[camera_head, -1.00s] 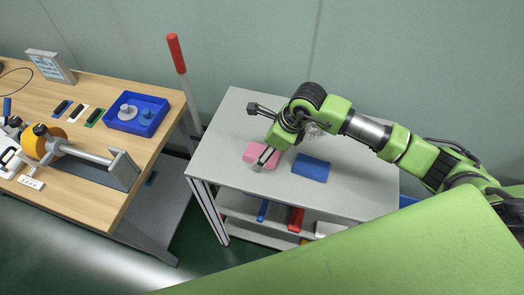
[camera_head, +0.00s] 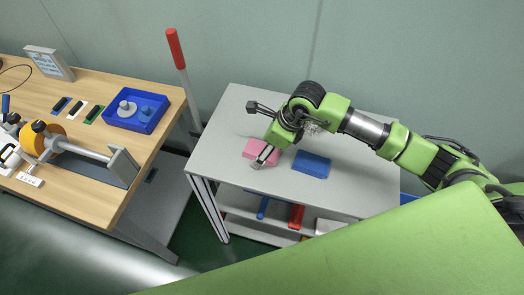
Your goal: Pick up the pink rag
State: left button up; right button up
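The pink rag (camera_head: 254,146) is a small flat block-like piece on the grey top of the cart (camera_head: 218,165), left of a blue rag (camera_head: 311,165). My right gripper (camera_head: 257,134) comes in from the right and is spread wide. One finger is out to the upper left over the cart top. I cannot tell whether that finger touches the rag. Nothing is seen held. My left gripper is not in view.
On the left is a wooden table (camera_head: 85,200) with a blue tray (camera_head: 137,112) and a yellow-wheeled device (camera_head: 42,140). A red-handled lever (camera_head: 175,48) rises between table and cart. The cart's lower shelf holds red and blue items. My green body covers the lower right.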

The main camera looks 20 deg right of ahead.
aim_at(259, 147)
jog(key=c, duration=1)
jog(key=shift+c, duration=0.2)
jog(key=shift+r+p, duration=0.4)
jog(key=shift+p, duration=0.2)
notch_tip(259, 147, up, 2)
jog(key=b, duration=0.3)
jog(key=shift+r, duration=0.2)
jog(key=s+a+r+b, duration=0.3)
jog(key=s+a+r, duration=0.6)
jog(key=s+r, duration=0.1)
jog(key=shift+s+r+b, duration=0.15)
jog(key=shift+s+b, duration=0.15)
jog(key=shift+s, duration=0.2)
jog(key=shift+w+d, duration=0.1)
jog(key=shift+c, duration=0.2)
